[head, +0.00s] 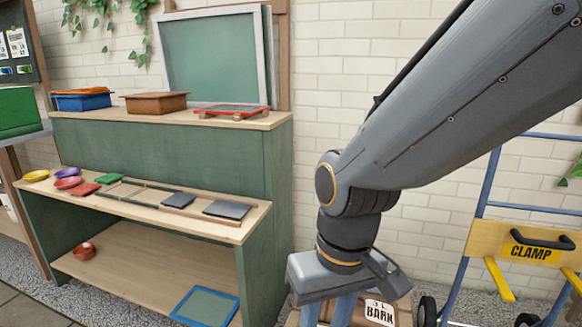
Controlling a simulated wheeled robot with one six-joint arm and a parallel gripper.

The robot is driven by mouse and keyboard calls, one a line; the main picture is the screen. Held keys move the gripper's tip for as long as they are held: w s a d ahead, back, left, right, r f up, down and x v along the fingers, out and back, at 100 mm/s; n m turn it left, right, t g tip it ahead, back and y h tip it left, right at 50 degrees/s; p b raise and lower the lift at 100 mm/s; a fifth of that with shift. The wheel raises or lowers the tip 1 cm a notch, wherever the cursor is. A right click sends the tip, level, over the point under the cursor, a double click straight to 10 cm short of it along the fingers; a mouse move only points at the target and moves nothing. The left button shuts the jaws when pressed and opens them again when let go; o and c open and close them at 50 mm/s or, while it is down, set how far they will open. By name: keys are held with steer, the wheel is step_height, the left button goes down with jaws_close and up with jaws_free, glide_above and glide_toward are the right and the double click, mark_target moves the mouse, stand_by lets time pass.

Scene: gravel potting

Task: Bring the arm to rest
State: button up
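My arm reaches in from the upper right of the head view and bends down at its wrist. My gripper (328,311) hangs at the bottom edge of the picture, pointing down, to the right of the green bench. Its two bluish fingers show only in their upper part. The fingertips are cut off by the picture edge, so I cannot see whether they hold anything. A wooden box with a "BARK" label (380,312) stands behind and beside the gripper, partly hidden.
The green potting bench (270,190) stands left, with bowls and flat tiles on its shelf. A blue hand truck with a yellow "CLAMP" plate (490,240) stands right. A brick wall (430,225) closes the back.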

steer(key=s+d+r+m+h+p, duration=0.1)
steer(key=d+r+m+p, duration=0.3)
steer(key=d+r+p, duration=1)
steer(key=shift+s+d+r+p, duration=0.2)
steer(key=shift+s+r+p, duration=0.35)
steer(key=shift+r+p, duration=2.5)
